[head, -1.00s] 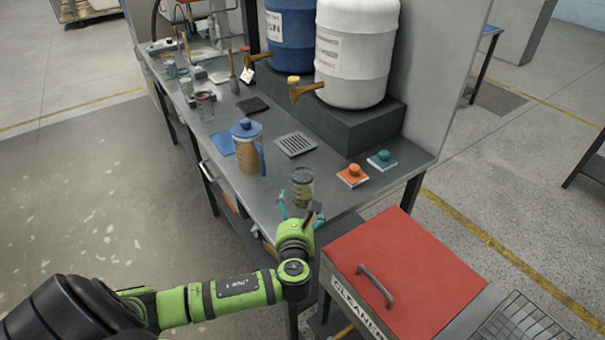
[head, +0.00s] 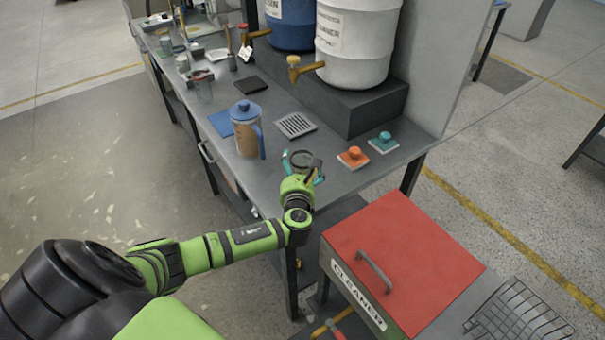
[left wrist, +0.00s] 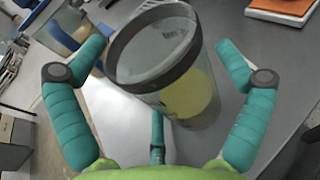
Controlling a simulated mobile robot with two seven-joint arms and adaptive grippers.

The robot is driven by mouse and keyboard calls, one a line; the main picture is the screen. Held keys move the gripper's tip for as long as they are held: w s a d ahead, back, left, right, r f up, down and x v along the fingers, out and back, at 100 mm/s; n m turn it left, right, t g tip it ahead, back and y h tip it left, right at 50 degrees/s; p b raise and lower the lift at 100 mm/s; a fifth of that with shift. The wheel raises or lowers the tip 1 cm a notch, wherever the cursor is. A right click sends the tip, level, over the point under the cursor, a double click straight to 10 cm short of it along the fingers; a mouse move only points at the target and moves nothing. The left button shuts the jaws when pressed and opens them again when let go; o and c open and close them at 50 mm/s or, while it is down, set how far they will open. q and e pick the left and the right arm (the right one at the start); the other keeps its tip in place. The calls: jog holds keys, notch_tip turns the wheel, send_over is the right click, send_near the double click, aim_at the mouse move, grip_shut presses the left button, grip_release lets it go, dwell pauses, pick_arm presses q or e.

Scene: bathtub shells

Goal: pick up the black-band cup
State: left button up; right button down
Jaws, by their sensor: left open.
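The black-band cup (head: 303,158) is at the near edge of the grey bench, partly hidden by my left gripper. In the left wrist view, it is a clear cup (left wrist: 158,60) with a black band round its rim and yellowish contents low inside. My left gripper (head: 302,172) is open, with its teal fingers on either side of the cup. In the left wrist view, gaps show between the cup and the side fingers of the gripper (left wrist: 160,85). My right gripper is not in view.
A blue-lidded pitcher (head: 247,135) stands left of the cup. An orange-knobbed block (head: 353,157) and a teal-knobbed block (head: 383,143) sit to the right. A drain grate (head: 296,125) lies behind. A red-topped cleaner box (head: 400,240) stands in front, at the right.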

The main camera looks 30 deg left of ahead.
pick_arm(q)
jog(key=c, duration=1.1)
jog(key=shift+r, duration=0.1)
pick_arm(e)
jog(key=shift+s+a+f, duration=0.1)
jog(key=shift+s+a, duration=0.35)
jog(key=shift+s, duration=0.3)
